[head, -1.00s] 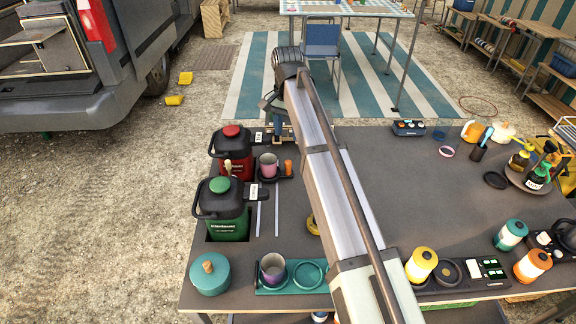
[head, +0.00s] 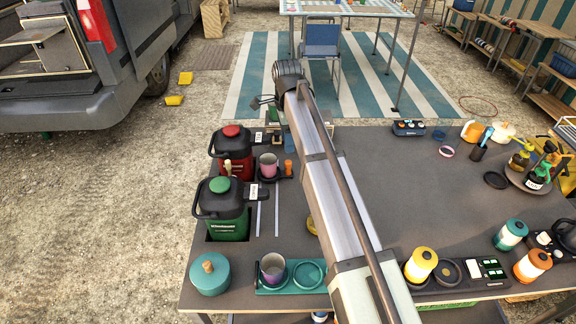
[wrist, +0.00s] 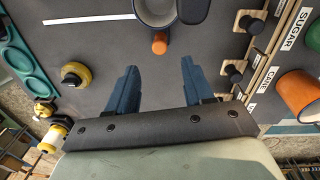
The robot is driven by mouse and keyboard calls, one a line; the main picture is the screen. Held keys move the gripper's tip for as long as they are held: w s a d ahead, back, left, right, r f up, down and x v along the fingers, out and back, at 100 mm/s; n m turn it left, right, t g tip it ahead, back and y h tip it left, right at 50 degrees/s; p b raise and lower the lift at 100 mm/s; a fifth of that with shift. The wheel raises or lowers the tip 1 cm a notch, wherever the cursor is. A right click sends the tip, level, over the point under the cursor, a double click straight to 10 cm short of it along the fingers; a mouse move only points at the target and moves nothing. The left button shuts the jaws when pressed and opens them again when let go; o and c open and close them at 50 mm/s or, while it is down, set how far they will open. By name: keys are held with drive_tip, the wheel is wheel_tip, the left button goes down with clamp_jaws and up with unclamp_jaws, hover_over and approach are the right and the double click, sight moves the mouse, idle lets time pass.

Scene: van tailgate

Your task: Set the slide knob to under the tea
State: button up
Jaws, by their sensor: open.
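My gripper (wrist: 159,64) is open and empty in the wrist view, its two blue fingers apart above the grey table. To their right are black knobs, an upper one (wrist: 251,24) and a lower one (wrist: 233,73), on short wooden pieces beside a wooden label strip (wrist: 272,62). Another label lower down is mostly hidden, so I cannot read TEA. A further dark knob is partly covered near the right finger. In the head view my arm hides most of this area.
An orange peg (wrist: 160,43) stands ahead between the fingers, beside a mug (head: 269,163). Red (head: 231,148) and green (head: 226,208) jugs stand at left. An orange cup (wrist: 299,92) is beyond the labels. The table's middle right is clear.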

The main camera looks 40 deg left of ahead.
sight(288, 161)
drive_tip(key=f, duration=1)
drive_tip(key=shift+s+d+f, duration=0.15)
drive_tip(key=shift+d+f, duration=0.05)
drive_tip(key=shift+f, duration=0.1)
clamp_jaws()
